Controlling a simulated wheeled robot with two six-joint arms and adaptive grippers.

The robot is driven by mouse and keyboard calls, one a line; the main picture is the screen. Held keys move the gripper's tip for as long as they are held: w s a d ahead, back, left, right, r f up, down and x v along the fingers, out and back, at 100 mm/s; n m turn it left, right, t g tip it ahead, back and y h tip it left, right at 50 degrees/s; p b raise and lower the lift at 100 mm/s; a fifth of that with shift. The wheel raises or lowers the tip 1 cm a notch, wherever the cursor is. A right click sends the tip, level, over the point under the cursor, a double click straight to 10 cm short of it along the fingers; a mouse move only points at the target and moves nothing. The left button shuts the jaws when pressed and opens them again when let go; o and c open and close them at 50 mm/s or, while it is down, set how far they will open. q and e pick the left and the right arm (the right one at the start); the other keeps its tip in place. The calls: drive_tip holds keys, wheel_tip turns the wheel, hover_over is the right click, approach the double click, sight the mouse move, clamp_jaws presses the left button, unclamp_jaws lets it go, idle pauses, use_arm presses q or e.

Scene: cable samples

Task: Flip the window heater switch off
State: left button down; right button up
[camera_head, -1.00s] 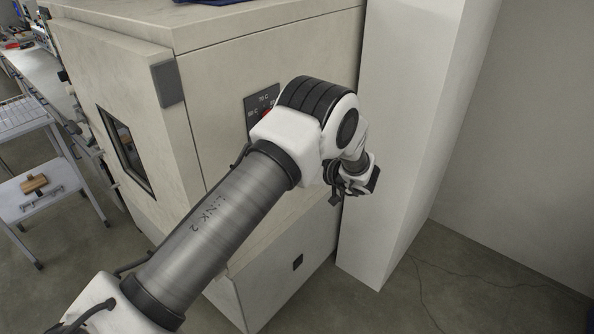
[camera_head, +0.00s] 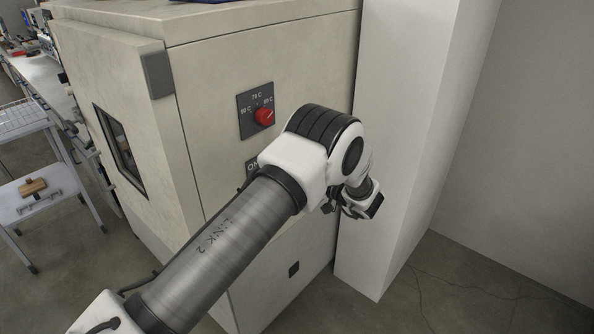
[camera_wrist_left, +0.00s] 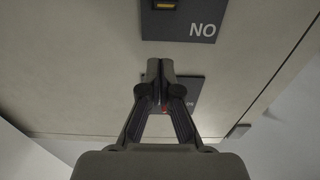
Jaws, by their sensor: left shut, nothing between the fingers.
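In the left wrist view, my left gripper (camera_wrist_left: 160,68) is shut and empty, its fingertips in front of a pale cabinet face. Behind the fingers is a dark plate (camera_wrist_left: 194,88) with partly hidden lettering, and a small red spot (camera_wrist_left: 165,108) shows between the fingers. I cannot tell whether the fingers touch the plate, or the switch's position. Another dark plate (camera_wrist_left: 173,28) with a yellow-orange part reads "NO" in this view, at the top. In the head view, the "ON" plate (camera_head: 252,168) is partly covered by my left arm, and my left gripper is mostly hidden.
The cabinet (camera_head: 220,75) has a red dial (camera_head: 264,116) on a temperature plate above my arm, and a windowed door (camera_head: 120,140) at left. A white column (camera_head: 410,120) stands close right of my wrist. A cart (camera_head: 40,195) stands far left.

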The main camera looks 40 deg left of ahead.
use_arm(q)
drive_tip(key=d+f+b, duration=0.1)
drive_tip(key=d, duration=0.8)
drive_tip(key=shift+s+f+b, duration=0.25)
drive_tip(key=shift+s+b, duration=0.05)
drive_tip(key=shift+b, duration=0.1)
use_arm(e)
drive_tip(key=f, duration=0.3)
drive_tip(key=shift+s+a, duration=0.1)
drive_tip(key=shift+a, duration=0.15)
